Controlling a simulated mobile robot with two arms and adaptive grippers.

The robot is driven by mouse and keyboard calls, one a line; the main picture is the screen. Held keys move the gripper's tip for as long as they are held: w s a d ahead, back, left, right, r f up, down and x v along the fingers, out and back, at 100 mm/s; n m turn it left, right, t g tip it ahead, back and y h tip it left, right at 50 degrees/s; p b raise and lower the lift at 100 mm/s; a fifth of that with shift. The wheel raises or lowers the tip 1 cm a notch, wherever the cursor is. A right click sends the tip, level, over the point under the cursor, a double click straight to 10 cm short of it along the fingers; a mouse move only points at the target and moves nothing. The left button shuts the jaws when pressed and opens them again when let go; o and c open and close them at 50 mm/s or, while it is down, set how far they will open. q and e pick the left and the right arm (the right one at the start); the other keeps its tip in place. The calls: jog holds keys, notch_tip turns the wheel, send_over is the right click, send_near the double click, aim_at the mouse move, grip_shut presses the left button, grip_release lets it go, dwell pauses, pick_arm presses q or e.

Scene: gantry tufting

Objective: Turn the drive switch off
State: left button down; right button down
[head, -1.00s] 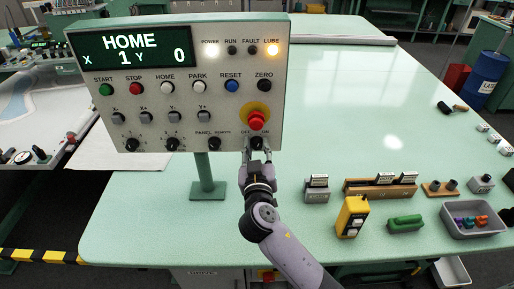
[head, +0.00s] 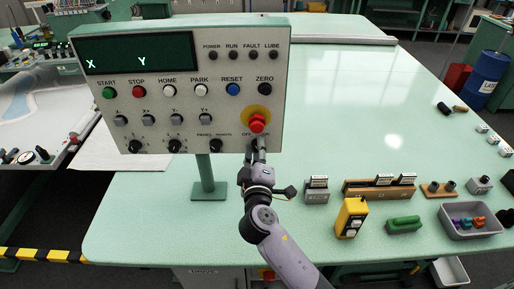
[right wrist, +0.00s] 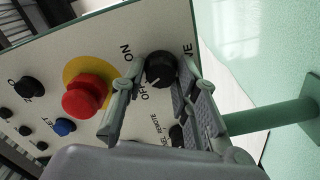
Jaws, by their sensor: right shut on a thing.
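The drive switch is a black knob (right wrist: 160,68) below the red stop button (right wrist: 86,97), between the words OFF and ON. Its white mark points toward OFF. My right gripper (head: 259,146) reaches up to it in the head view and hides most of it. In the right wrist view its fingers (right wrist: 158,76) are shut on the knob, one at each side. The panel display (head: 138,53) shows only X and Y, and the lamps (head: 242,56) are dark. My left gripper is out of view.
Right of my arm stand a yellow box (head: 351,218), a green block (head: 404,225), a wooden holder (head: 366,193) and a grey bin (head: 470,234) of coloured pieces. The table's middle (head: 360,120) is clear. The red stop button is close above my fingers.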

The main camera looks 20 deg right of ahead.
jog(key=shift+n, duration=0.8)
jog(key=c, duration=1.2)
grip_release()
jog(key=shift+a, duration=0.1)
jog(key=shift+c, duration=0.2)
jog(key=v, duration=1.2)
